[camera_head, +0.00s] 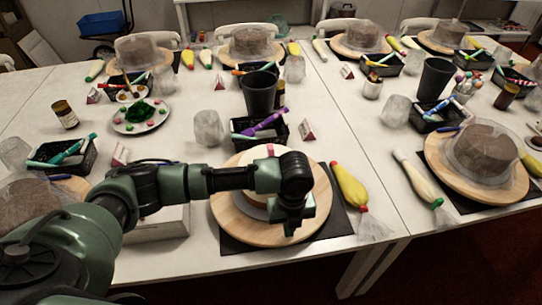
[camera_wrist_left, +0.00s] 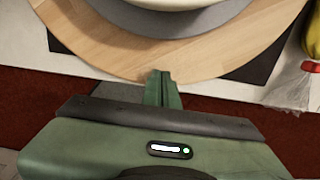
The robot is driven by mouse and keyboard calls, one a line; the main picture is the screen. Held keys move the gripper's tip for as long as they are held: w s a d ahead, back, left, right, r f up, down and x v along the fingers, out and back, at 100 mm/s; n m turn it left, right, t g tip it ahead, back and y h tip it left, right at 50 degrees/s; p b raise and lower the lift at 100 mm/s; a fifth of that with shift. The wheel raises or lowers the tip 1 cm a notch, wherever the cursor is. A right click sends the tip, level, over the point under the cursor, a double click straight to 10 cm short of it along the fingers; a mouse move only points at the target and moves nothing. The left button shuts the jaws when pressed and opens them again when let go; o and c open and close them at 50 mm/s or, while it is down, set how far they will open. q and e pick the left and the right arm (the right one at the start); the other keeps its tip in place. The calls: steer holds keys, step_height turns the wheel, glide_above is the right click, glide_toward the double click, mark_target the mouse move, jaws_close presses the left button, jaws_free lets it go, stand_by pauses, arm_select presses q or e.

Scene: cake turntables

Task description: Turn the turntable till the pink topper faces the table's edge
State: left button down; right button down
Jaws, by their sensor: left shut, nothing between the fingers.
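The round wooden turntable (camera_head: 228,218) sits on a black mat near the table's front edge, carrying a pale cake (camera_head: 242,160) mostly hidden behind my left arm. A small pink piece (camera_head: 270,149), apparently the topper, shows at the cake's far side, away from the front edge. My left gripper (camera_head: 290,232) points down over the turntable's near right part. In the left wrist view, its closed, empty fingers (camera_wrist_left: 163,75) are at the rim of the turntable (camera_wrist_left: 110,45); I cannot tell whether they touch. The right gripper is out of view.
A yellow piping bag (camera_head: 349,187) lies right of the turntable. A black basket (camera_head: 262,133) with a purple tool and a dark cup (camera_head: 259,92) stand behind it. A white box (camera_head: 160,222) is at its left, partly under my arm. The table's front edge is close.

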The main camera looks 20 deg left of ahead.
mark_target(266, 238)
arm_select(q)
steer(key=shift+f, duration=0.15)
steer(key=shift+f+b, duration=0.3)
steer(key=shift+f, duration=0.2)
steer(key=shift+s+a+r+p, duration=0.15)
steer(key=shift+a+p, duration=0.1)
steer(key=shift+p, duration=0.15)
steer(key=a+p, duration=0.1)
steer(key=s+a+p, duration=0.1)
steer(key=a, duration=0.1)
steer(key=s+a+p, duration=0.1)
steer(key=shift+s+a, duration=0.15)
steer(key=shift+s, duration=0.1)
steer(key=shift+s+a, duration=0.15)
steer(key=shift+a, duration=0.1)
